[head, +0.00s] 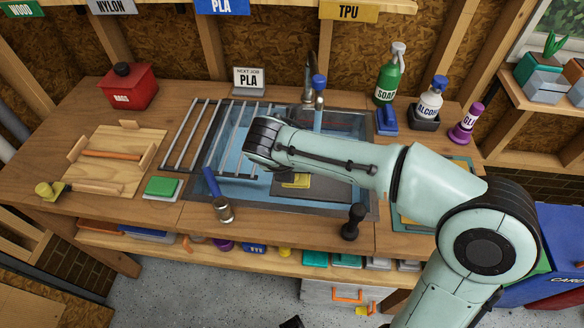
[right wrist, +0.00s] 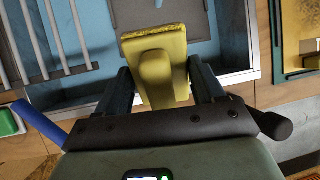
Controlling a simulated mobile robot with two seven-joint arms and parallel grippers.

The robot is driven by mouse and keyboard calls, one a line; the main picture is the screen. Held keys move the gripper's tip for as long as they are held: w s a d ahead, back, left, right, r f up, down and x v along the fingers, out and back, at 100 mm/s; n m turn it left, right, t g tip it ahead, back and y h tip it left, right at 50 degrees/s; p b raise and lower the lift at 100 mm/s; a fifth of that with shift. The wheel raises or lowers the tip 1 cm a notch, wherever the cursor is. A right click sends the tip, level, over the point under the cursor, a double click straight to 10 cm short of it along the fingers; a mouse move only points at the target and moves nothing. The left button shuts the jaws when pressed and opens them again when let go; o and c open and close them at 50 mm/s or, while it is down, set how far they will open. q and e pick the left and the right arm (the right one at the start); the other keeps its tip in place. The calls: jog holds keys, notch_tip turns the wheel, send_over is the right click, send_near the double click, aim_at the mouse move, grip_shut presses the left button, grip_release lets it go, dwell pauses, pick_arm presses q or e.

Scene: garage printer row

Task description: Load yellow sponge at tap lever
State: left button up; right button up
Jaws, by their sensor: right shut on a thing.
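A yellow sponge (right wrist: 160,60) with a raised yellow grip block is between the two dark fingers of my right gripper (right wrist: 165,88), which is shut on it. A yellow patch (head: 296,180) shows below the forearm, likely the sponge. The tap (head: 318,88), with a blue top, stands at the back of the sink, beyond my forearm. Its lower part is partly hidden, and I cannot make out the lever clearly. My left gripper is not in view.
A metal rack (head: 190,135) covers the sink's left part. A green pad (head: 162,187) lies left. Soap (head: 388,80) and other bottles stand at the back right.

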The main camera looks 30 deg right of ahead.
jog(key=w+d+f+p, duration=0.1)
jog(key=w+d+f, duration=0.1)
jog(key=w+d, duration=0.4)
jog(key=shift+w+d+f+p, duration=0.25)
jog(key=shift+w+d+p, duration=0.15)
jog(key=shift+d, duration=1.95)
jog(key=shift+s+a, duration=0.1)
jog(key=shift+s+a+b, duration=0.25)
jog(key=shift+s+a, duration=0.45)
jog(key=shift+a, duration=0.4)
jog(key=shift+s+a+b, duration=0.25)
jog(key=shift+s+a, duration=0.45)
jog(key=shift+a, duration=0.4)
jog(key=shift+s+a+b, duration=0.25)
jog(key=shift+s+a, duration=0.45)
jog(key=shift+a, duration=0.4)
